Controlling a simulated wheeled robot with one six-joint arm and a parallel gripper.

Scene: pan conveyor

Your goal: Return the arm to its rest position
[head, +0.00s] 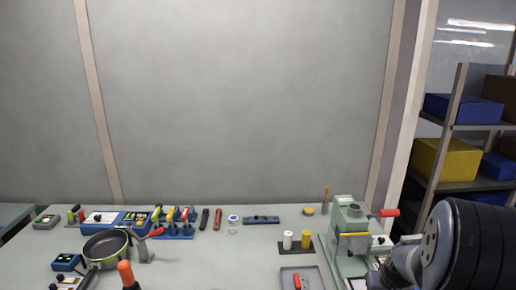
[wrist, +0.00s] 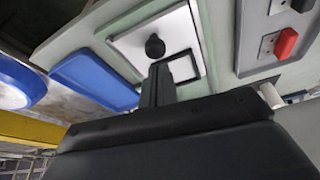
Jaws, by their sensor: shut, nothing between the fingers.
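My arm shows at the lower right of the head view, beside the green machine (head: 349,222) with its red handle. My gripper's fingers are out of clear sight there. In the wrist view my gripper (wrist: 157,72) is shut and empty, its dark fingers together. They point at a white panel (wrist: 125,45) with a black knob (wrist: 155,46) and a black square frame (wrist: 184,67). The fingertips overlap the panel in the picture; I cannot tell the gap.
A dark pan (head: 104,244) stands at the left of the bench. Several small tools line the back. A grey tray (head: 286,271) with a red part lies at front centre. In the wrist view a blue tray (wrist: 95,78) is on the left. Shelves stand at right.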

